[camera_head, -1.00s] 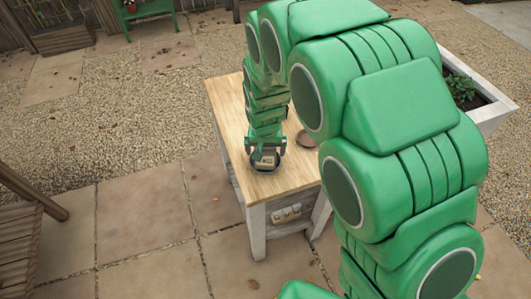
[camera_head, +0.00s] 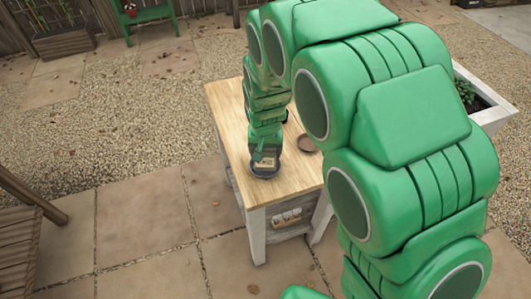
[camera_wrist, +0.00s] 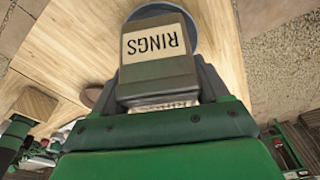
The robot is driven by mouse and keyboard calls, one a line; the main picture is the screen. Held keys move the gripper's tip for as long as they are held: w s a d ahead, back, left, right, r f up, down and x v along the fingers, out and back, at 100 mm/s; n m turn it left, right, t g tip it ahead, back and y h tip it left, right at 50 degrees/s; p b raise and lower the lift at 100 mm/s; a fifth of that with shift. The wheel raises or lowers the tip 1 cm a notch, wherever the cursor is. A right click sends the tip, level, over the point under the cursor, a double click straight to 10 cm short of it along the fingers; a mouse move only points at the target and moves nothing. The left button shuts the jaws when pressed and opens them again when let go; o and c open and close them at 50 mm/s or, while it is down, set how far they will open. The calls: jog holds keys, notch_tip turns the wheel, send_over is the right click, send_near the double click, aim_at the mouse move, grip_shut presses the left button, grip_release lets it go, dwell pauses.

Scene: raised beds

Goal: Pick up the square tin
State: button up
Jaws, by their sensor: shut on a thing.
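The square tin (camera_wrist: 158,75) has a cream label reading RINGS, upside down in the wrist view. It also shows small in the head view (camera_head: 265,162), at the front of the wooden table top. My gripper (camera_head: 265,158) is shut on the tin. A dark round dish (camera_wrist: 200,32) shows beyond the tin in the wrist view, and around its foot in the head view (camera_head: 266,174). I cannot tell whether the tin touches the dish. My gripper and arm hide part of the tin.
The table (camera_head: 298,183) has a pale wooden top and white legs. A brown round dish (camera_head: 306,143) lies on it to the right of my gripper. My arm hides the table's right side. A white planter (camera_head: 493,118) stands at the right, and a slatted wooden seat (camera_head: 15,240) at the left.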

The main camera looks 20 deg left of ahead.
jog(key=s+d+r, duration=0.9)
jog(key=s+r, duration=0.2)
jog(key=w+a+f+n+t+y, duration=0.1)
jog(key=w+a, duration=0.1)
jog(key=w, duration=0.1)
jog(key=w+a+f+n+t+y, duration=0.1)
jog(key=w+a, duration=0.2)
jog(key=w+a+f+n+y, duration=0.1)
jog(key=w+a+n, duration=0.1)
jog(key=w, duration=0.2)
jog(key=shift+a+t, duration=0.4)
jog(key=shift+w+a+f+n+y, duration=0.2)
jog(key=shift+a+n+y, duration=0.1)
jog(key=shift+a, duration=0.1)
jog(key=shift+f, duration=3.85)
jog(key=shift+f, duration=0.35)
jog(key=o, duration=1.4)
